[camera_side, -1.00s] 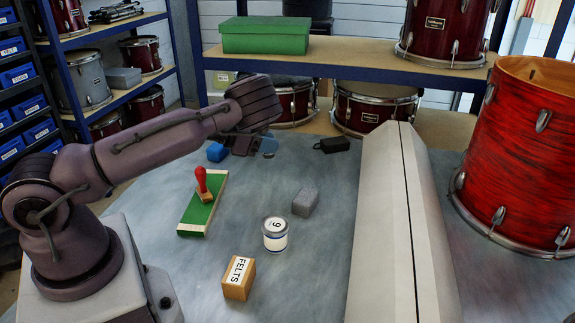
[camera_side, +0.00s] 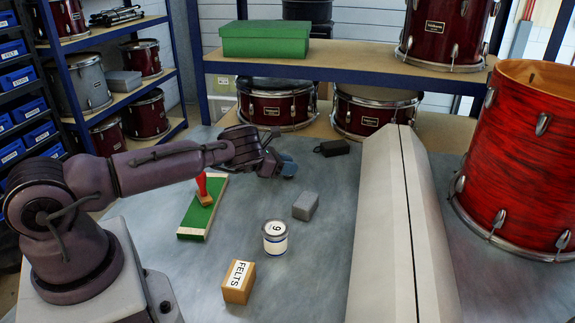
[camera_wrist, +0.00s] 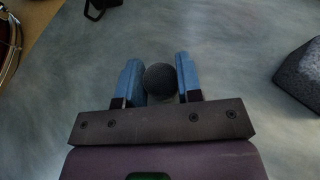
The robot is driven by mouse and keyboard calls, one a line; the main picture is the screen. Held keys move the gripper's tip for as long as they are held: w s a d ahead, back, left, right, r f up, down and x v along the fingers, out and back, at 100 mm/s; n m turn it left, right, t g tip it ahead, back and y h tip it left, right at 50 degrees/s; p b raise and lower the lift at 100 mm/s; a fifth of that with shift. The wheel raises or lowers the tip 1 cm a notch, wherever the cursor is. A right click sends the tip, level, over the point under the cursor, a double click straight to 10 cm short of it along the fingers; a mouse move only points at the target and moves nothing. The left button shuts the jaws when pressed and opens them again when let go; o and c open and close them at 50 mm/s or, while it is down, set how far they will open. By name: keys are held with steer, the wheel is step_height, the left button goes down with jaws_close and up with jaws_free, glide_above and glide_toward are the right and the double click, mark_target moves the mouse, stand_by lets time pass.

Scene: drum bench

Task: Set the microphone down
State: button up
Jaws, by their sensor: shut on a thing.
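My gripper (camera_wrist: 160,80) is shut on the microphone (camera_wrist: 161,78), whose dark round head shows between the two blue fingers in the wrist view. The rest of the microphone is hidden below its head. In the side view my gripper (camera_side: 277,165) hangs over the bench (camera_side: 312,258), right of the red-handled stamp and behind the grey block. I cannot clearly make out the microphone there, nor tell whether it touches the bench.
The red-handled stamp (camera_side: 202,188) stands on a green board (camera_side: 213,212). A grey block (camera_side: 305,206), a can (camera_side: 275,238), a FELTS block (camera_side: 238,283) and a small black item (camera_side: 332,148) lie around. A long grey case (camera_side: 378,235) and a red drum (camera_side: 520,165) stand right.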

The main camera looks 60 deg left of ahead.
steer(key=o, duration=0.9)
steer(key=shift+f, duration=0.15)
steer(key=shift+o, duration=0.2)
